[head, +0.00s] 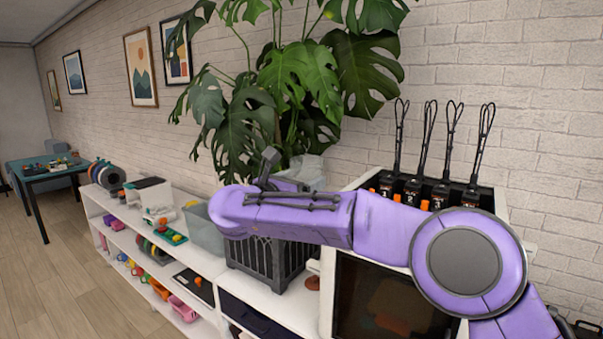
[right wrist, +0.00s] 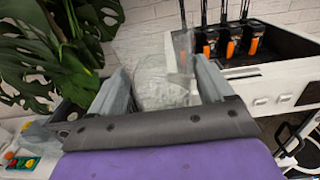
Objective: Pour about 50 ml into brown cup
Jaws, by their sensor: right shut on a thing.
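My right gripper (head: 270,168) is shut on a clear jug (right wrist: 160,85), which sits between its two grey fingers in the right wrist view. In the head view the clear jug (head: 308,168) shows partly behind my purple forearm, above the top of the shelf unit. Its contents cannot be made out. A small reddish-brown thing (head: 313,283), perhaps the brown cup, is on the white top below my forearm, next to the dark planter; it is too small to be sure. My left gripper is not in view.
The dark planter (head: 268,265) with a big leafy plant (head: 300,75) stands close behind my forearm. A grey bin (head: 203,228) is left of it. A white-framed machine (head: 395,300) with several black-and-orange units (head: 420,190) on top stands at the right.

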